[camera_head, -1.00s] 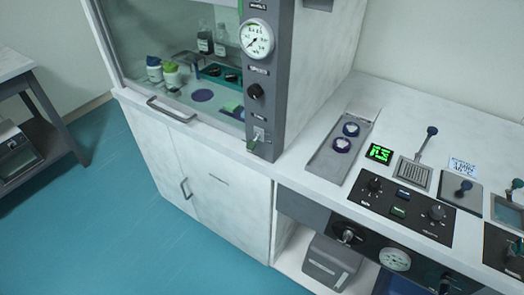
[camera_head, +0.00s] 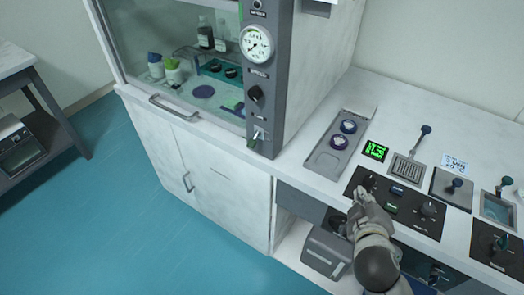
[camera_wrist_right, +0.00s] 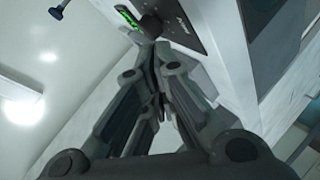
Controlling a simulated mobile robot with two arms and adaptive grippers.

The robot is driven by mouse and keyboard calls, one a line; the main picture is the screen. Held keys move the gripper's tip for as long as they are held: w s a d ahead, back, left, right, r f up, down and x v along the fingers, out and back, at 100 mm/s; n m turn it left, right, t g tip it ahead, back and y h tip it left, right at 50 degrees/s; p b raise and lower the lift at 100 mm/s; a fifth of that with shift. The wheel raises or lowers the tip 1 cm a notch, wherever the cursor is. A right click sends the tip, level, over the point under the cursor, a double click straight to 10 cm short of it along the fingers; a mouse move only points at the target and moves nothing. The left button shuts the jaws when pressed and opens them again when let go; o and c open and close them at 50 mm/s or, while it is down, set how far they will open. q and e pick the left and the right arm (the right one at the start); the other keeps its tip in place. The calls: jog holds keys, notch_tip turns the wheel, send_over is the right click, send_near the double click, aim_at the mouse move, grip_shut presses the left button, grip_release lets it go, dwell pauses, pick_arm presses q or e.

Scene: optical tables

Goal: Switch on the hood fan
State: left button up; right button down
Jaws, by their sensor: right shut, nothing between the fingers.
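The fume hood (camera_head: 190,60) stands at the left with its glass front. Its grey control post (camera_head: 281,75) carries a round white gauge (camera_head: 257,43), a black knob (camera_head: 256,94) below it and a small switch (camera_head: 257,134) near the bottom. The exact position of the switch is too small to tell. My right gripper (camera_head: 358,192) is over the front of the bench's black control panel, right of the hood post and apart from it. In the right wrist view its fingers (camera_wrist_right: 157,48) are together and empty. My left gripper is not in view.
The white bench (camera_head: 387,115) holds a grey tray (camera_head: 337,150) with two round dark-rimmed items, a green display (camera_head: 375,151) and a black knob panel (camera_head: 418,222). Bottles stand inside the hood. A hood handle (camera_head: 174,108) juts forward. The blue floor (camera_head: 110,200) at left is clear.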

jog(key=w+a+r+n+t+y, duration=0.45)
jog(key=a+r+n, duration=0.2)
jog(key=n, duration=0.35)
jog(key=w+a+r+n+t+y, duration=0.45)
jog(key=r+n, duration=0.35)
jog(key=n, duration=0.2)
jog(key=a+f+n+g+y, duration=0.3)
jog(key=a+n+g+y, duration=0.3)
jog(key=n, duration=0.7)
jog(key=n+g+y, duration=0.1)
jog(key=n+g, duration=0.2)
jog(key=n, duration=0.4)
send_near(252, 143)
notch_tip(252, 143, up, 3)
jog(key=s, duration=0.1)
jog(key=f+n, duration=0.1)
jog(key=d+f+n+g+h, duration=0.1)
jog(key=f, duration=0.1)
jog(key=d+f+n, duration=0.1)
jog(key=shift+w+d+f+g+h, duration=0.2)
jog(key=shift+w+d+g+h, duration=0.05)
jog(key=shift+w+g+h, duration=0.05)
jog(key=p+x, duration=0.1)
jog(key=x, duration=0.9)
